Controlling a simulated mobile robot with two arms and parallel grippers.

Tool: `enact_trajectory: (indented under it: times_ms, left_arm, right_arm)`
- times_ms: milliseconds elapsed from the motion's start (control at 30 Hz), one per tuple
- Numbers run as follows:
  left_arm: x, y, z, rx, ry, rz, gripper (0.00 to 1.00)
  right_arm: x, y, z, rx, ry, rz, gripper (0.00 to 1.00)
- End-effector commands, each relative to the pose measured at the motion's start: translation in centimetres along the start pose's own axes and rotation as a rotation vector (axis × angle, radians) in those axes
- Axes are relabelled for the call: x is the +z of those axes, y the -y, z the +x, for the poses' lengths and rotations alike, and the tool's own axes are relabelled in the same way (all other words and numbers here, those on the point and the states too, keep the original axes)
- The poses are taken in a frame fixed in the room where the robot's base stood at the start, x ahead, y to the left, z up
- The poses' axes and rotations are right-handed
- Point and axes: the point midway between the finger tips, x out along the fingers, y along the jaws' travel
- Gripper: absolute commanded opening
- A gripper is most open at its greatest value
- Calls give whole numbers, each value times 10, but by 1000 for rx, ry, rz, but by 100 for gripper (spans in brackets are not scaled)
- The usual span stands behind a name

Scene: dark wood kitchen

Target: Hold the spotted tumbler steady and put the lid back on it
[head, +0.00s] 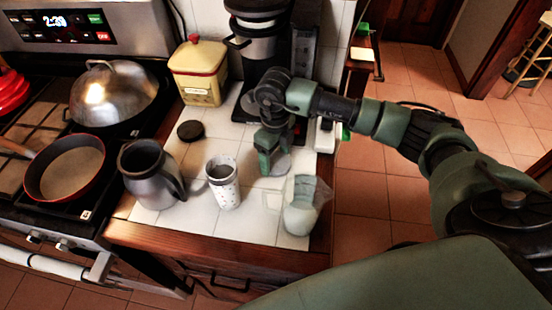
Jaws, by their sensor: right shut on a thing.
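The spotted tumbler (226,190) stands upright and open-topped on the white tiled counter, near its front edge. My right gripper (269,163) is to the right of and behind the tumbler, pointing down. It is shut on a flat round grey piece (282,165), which looks like the lid; the fingers hide part of it. The lid is apart from the tumbler. I cannot tell whether it touches the counter. My left gripper is not in view, and no gripper touches the tumbler.
A dark open jug (146,173) stands left of the tumbler, with a black disc (190,130) behind it. A yellow canister (199,72) and coffee maker (262,45) stand behind. The stove is left.

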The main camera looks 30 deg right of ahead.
Motion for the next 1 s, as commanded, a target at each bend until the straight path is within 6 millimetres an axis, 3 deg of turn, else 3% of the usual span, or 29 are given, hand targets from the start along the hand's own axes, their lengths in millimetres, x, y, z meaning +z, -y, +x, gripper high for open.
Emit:
enact_trajectory:
  times_ms: [167, 333, 800, 1000]
  left_arm:
    - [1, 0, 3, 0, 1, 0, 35]
    - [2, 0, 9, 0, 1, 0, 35]
    - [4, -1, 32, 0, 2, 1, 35]
    - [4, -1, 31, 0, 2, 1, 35]
  right_arm:
    - [1, 1, -9, -1, 3, 1, 32]
    - [1, 1, -32, -2, 5, -1, 32]
    - [1, 1, -152, -3, 6, 0, 32]
    - [1, 1, -186, -2, 2, 0, 32]
